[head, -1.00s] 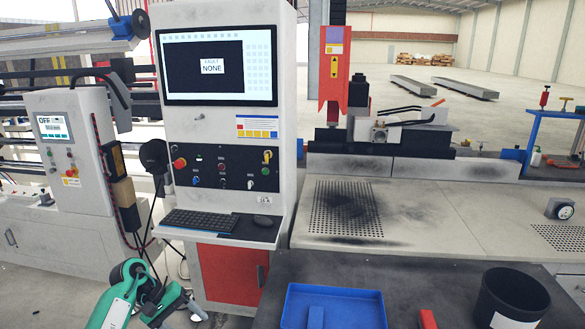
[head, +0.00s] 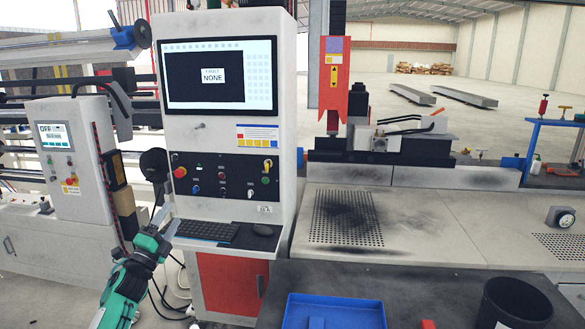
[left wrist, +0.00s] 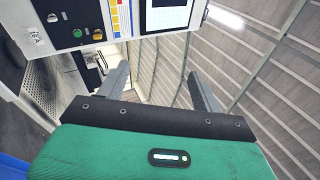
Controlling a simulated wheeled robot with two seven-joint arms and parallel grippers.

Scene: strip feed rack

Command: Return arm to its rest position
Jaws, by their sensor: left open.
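My left arm, green and grey, comes in at the lower left of the head view. Its gripper (head: 163,222) points up and away, just left of the keyboard shelf on the control cabinet (head: 223,120). In the left wrist view the two grey fingers (left wrist: 160,90) stand apart with nothing between them. The control panel shows at the top left of that view, beyond the fingers. My right gripper is not in view.
The keyboard (head: 207,230) and mouse (head: 263,230) lie on the cabinet's shelf. A blue tray (head: 335,310) and a black bin (head: 515,303) are on the dark table at the front. A grey machine cabinet (head: 72,160) stands at the left.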

